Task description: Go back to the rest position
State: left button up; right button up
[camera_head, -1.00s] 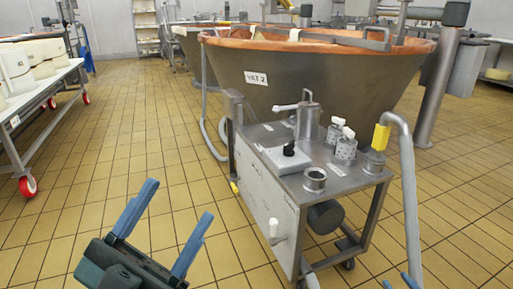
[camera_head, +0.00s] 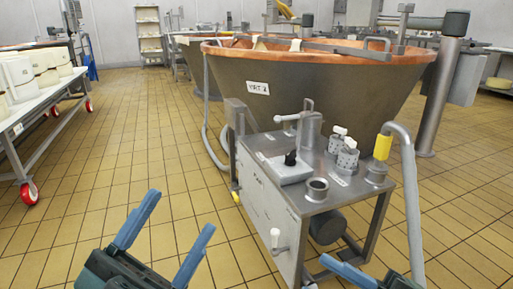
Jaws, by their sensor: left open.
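My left gripper (camera_head: 165,243) is at the bottom of the head view, its two blue fingers spread apart with nothing between them. It is above the tiled floor, apart from the steel pump cart. My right gripper (camera_head: 345,272) shows only in part at the bottom edge, right of the left one, in front of the cart's lower frame. One blue finger is visible and the rest is cut off, so its opening cannot be judged.
The steel pump cart (camera_head: 262,217) with valves and a lever stands close ahead. Behind it is a large copper-rimmed vat (camera_head: 310,95). A wheeled table (camera_head: 48,105) with white moulds is at left. The tiled floor (camera_head: 120,140) between is clear.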

pick_arm(q)
notch_tip(320, 180, down, 7)
jog(key=n+g+y+p, duration=0.2)
jog(key=n+y+p, duration=0.6)
jog(key=p, duration=0.1)
jog(key=s+a+r+n+g+y+p, duration=0.1)
jog(key=r+p, duration=0.4)
jog(key=p, duration=1.3)
jog(key=s+a+r+n+g+y+p, duration=0.1)
jog(key=r+g+y+p, duration=0.4)
jog(key=p, duration=1.3)
jog(key=a+n+g, duration=0.1)
jog(key=a, duration=0.1)
jog(key=shift+s+a+r, duration=0.15)
jog(key=shift+s+a, duration=0.05)
jog(key=shift+a, duration=0.15)
pick_arm(e)
jog(key=d+r+m+h, duration=0.2)
jog(key=r+m+h, duration=0.4)
jog(key=m, duration=0.4)
jog(key=s+d+r+m+h, duration=0.1)
jog(key=d+r+m+h, duration=0.1)
jog(key=r+m+h, duration=0.4)
jog(key=m+h, duration=0.2)
jog(key=m, duration=0.1)
jog(key=shift+s+d+r+m+h, duration=0.15)
jog(key=shift+s+d+m+h, duration=0.15)
jog(key=shift+d+m, duration=0.1)
